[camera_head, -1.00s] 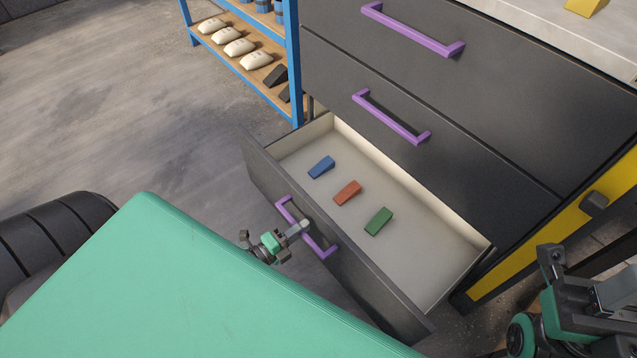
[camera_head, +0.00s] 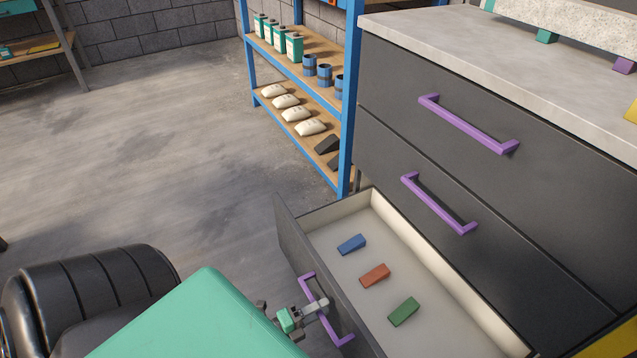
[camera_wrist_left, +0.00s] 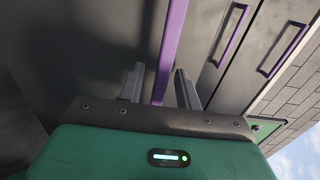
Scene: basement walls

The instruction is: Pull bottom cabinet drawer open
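The bottom drawer (camera_head: 300,243) of the dark grey cabinet (camera_head: 475,205) stands well open in the head view. Its purple handle (camera_head: 335,325) is on the drawer's front and shows also in the wrist view (camera_wrist_left: 172,40). My left gripper (camera_head: 316,306) is at this handle. In the wrist view its two fingers (camera_wrist_left: 160,86) stand apart, with the handle bar between them and gaps on both sides. Contact with the bar cannot be made out. The two upper drawers are shut. My right gripper is out of view.
Inside the drawer lie a blue wedge (camera_head: 351,244), a red wedge (camera_head: 375,276) and a green wedge (camera_head: 404,311). A blue-framed shelf (camera_head: 348,110) with sacks, cans and bottles stands behind, left of the cabinet. The concrete floor (camera_head: 150,170) left of the drawer is clear.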

